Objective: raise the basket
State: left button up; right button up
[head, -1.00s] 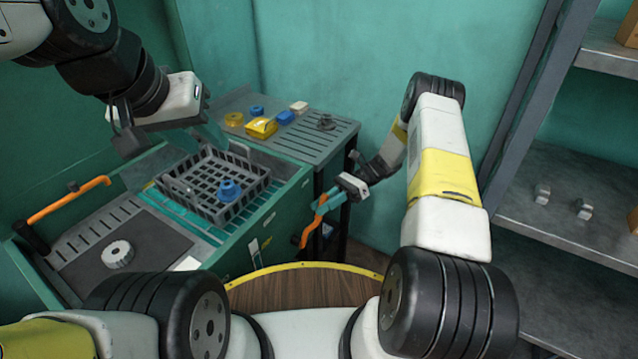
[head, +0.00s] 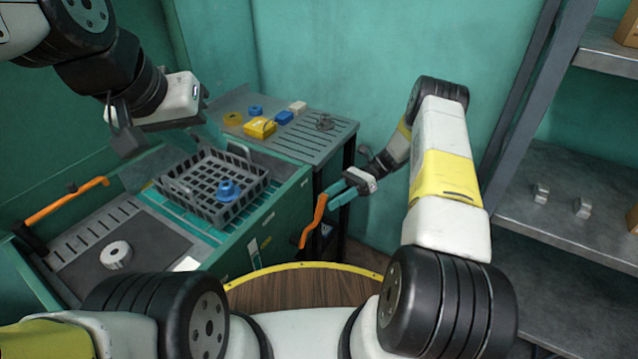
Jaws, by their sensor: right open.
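The dark grey mesh basket (head: 200,207) sits in the teal bench at left centre, on a teal slatted surface. A blue knobbed part (head: 228,190) lies in it. My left gripper (head: 170,142) hangs above and left of the basket, apart from it, fingers spread and apparently empty. My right gripper (head: 350,187) is open to the right of the bench, near the top of an orange handle (head: 312,223). Whether it touches the handle is unclear. Another orange bar (head: 68,202) with a black end is on the bench's left side.
A grey slatted side table (head: 315,143) behind the basket holds a yellow block (head: 259,127), a blue block (head: 284,118) and other small parts. A white ring (head: 116,255) lies on the dark mat at left. Metal shelving (head: 560,170) stands at right.

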jog(key=v, duration=0.4)
jog(key=shift+w+d, duration=0.15)
jog(key=shift+d, duration=0.1)
jog(key=s+r+n+t+h, duration=0.2)
jog(key=s+r+n+h, duration=0.15)
jog(key=r, duration=0.85)
jog(key=s+r+n+t+h, duration=0.2)
jog(key=r+n+t+h, duration=0.15)
jog(key=r, duration=0.95)
jog(key=s+r+n+t+h, duration=0.1)
jog(key=s+r+n+t, duration=0.1)
jog(key=s, duration=0.4)
jog(key=s+r+n+t+h, duration=0.2)
jog(key=s+r+n+t, duration=0.1)
jog(key=s, duration=0.3)
jog(key=s+d+r+n+t+h, duration=0.1)
jog(key=s+r+n+t, duration=0.2)
jog(key=s, duration=0.3)
jog(key=shift+r+n, duration=0.7)
